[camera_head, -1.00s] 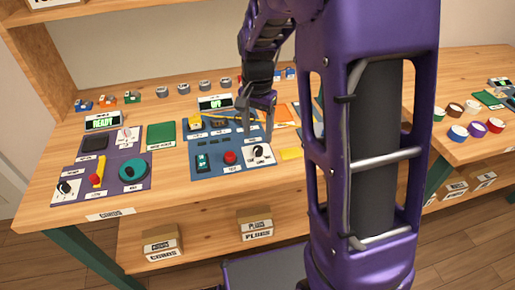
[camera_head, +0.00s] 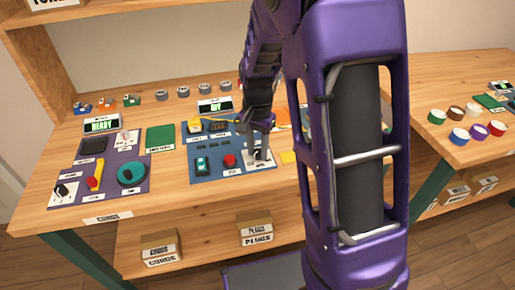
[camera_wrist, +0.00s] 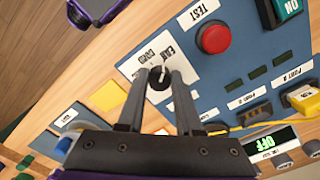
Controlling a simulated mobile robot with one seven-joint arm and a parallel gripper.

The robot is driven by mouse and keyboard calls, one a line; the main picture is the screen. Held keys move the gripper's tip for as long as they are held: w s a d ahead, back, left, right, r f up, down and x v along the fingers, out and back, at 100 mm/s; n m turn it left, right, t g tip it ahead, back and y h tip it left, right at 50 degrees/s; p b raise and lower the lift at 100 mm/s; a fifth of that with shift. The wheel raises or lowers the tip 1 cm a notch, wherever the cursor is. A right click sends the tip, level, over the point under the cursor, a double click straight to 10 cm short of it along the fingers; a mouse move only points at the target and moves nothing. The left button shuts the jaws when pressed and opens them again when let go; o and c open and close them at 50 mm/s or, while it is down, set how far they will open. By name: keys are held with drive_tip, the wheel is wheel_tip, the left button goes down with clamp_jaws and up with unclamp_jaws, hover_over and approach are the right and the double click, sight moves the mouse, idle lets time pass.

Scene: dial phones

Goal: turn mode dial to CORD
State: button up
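The mode dial (camera_wrist: 157,83) is a small black knob with a white pointer line, on a white plate of the blue panel (camera_wrist: 205,85). In the wrist view, labels reading EAR and CORD appear upside down just beyond it. The pointer faces roughly toward these labels; I cannot tell which one. My gripper (camera_wrist: 158,76) is open, with one finger on each side of the knob. I cannot tell whether the fingers touch it. In the head view my gripper (camera_head: 258,150) is over the panel's front right corner and hides most of the dial.
A red TEST button (camera_wrist: 213,39) is close beside the dial. A purple panel (camera_head: 108,168) lies to the left.

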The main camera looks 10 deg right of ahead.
clamp_jaws()
drive_tip(key=shift+n, duration=0.4)
drive_tip(key=n+p, duration=0.1)
drive_tip(key=n, duration=0.3)
drive_tip(key=shift+d+r+n, duration=0.1)
drive_tip(key=shift+n, duration=0.3)
drive_tip(key=n, duration=0.5)
drive_tip(key=shift+p, duration=0.4)
drive_tip(key=o, duration=0.8)
unclamp_jaws()
